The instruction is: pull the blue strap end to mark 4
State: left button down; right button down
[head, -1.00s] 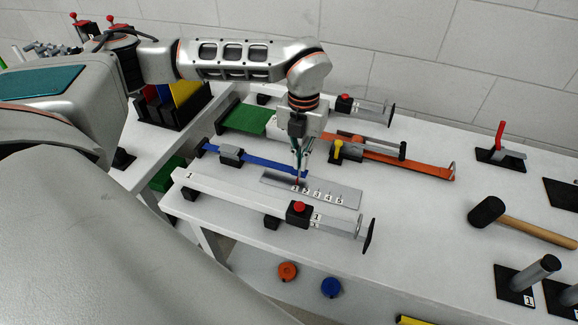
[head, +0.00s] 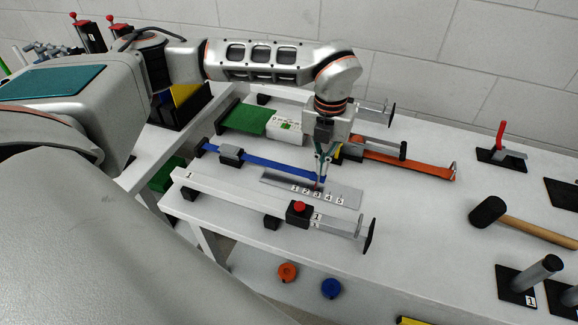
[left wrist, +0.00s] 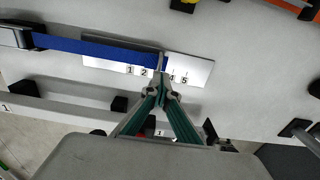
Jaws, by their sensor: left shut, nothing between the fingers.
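The blue strap (head: 268,164) runs from a black buckle block to the grey marked plate (head: 351,198). It also shows in the left wrist view (left wrist: 90,47), where its end lies between marks 2 and 4, left of mark 4 (left wrist: 172,78). Mark 4 (head: 329,198) shows in the head view too. My left gripper (head: 320,183) points down at the strap end, fingers shut with nothing held between them. In the left wrist view its fingertips (left wrist: 161,88) are by the strap end and hide mark 3. My right gripper is not in view.
A rail with a red-knobbed clamp (head: 299,210) lies in front of the plate. A mallet (head: 520,222) rests at the right. Bare table lies between the plate and the mallet.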

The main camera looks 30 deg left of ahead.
pick_arm(q)
jog(key=shift+w+d+f, duration=0.1)
jog(key=shift+w+d, duration=0.05)
jog(key=shift+d, duration=0.75)
jog(key=shift+w+d+f, duration=0.1)
jog(key=shift+w+d, duration=0.05)
jog(key=shift+d, duration=0.95)
jog(key=c, duration=1.8)
grip_release()
jog(key=shift+o, duration=0.2)
jog(key=shift+w, duration=0.15)
jog(key=shift+r, duration=0.15)
jog(key=shift+r, duration=0.5)
notch_tip(320, 180, up, 11)
